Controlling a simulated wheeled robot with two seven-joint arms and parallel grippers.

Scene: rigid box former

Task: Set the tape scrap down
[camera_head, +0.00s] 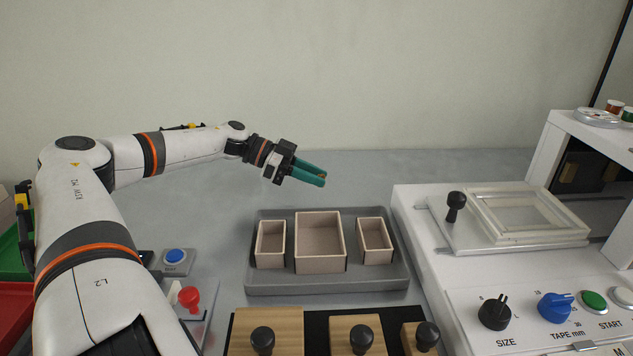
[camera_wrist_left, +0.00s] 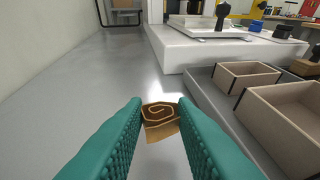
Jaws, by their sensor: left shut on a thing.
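The tape scrap (camera_wrist_left: 161,122) is a small brown piece with a spiral-shaped line on it. In the left wrist view it sits between the green ribbed fingers of my left gripper (camera_wrist_left: 159,108), which is shut on it. In the head view my left gripper (camera_head: 323,176) is above the grey table, behind the grey tray. The scrap is hardly visible in the head view. The gap between scrap and table cannot be judged exactly. My right gripper is not in view.
The grey tray (camera_head: 330,284) holds three open boxes, the middle one (camera_head: 320,243) largest. A white machine (camera_head: 425,215) with knobs stands at right. Wooden blocks with black knobs (camera_head: 262,322) lie in front. The table (camera_head: 200,207) behind and left of the tray is clear.

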